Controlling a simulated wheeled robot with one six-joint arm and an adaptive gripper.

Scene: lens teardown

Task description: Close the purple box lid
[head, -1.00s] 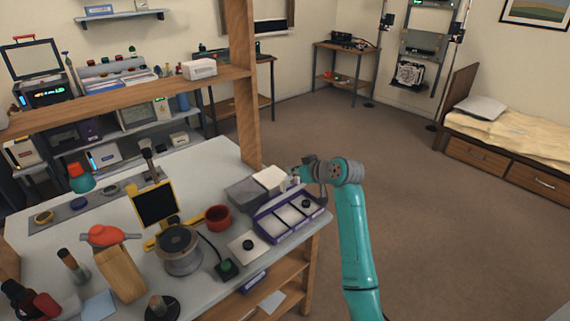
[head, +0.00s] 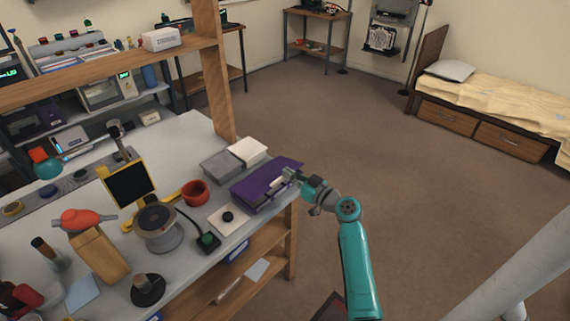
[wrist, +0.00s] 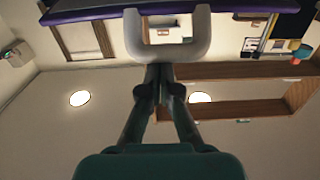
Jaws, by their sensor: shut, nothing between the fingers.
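The purple box (head: 246,203) stands at the right end of the workbench in the head view. Its purple lid (head: 262,179) now lies over the compartments and hides them. I cannot tell whether a small gap is left under the lid. My gripper (head: 287,176) is shut and empty at the lid's right edge, seemingly touching it. In the wrist view a purple edge (wrist: 90,13) crosses the top, just beyond the gripper (wrist: 167,45). A pale U-shaped piece shows there at the finger ends.
Grey (head: 221,166) and white (head: 248,150) boxes stand behind the purple box. A white tile with a black knob (head: 228,217), a red bowl (head: 195,192) and a spool (head: 158,228) stand to the left. Open floor lies right of the bench.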

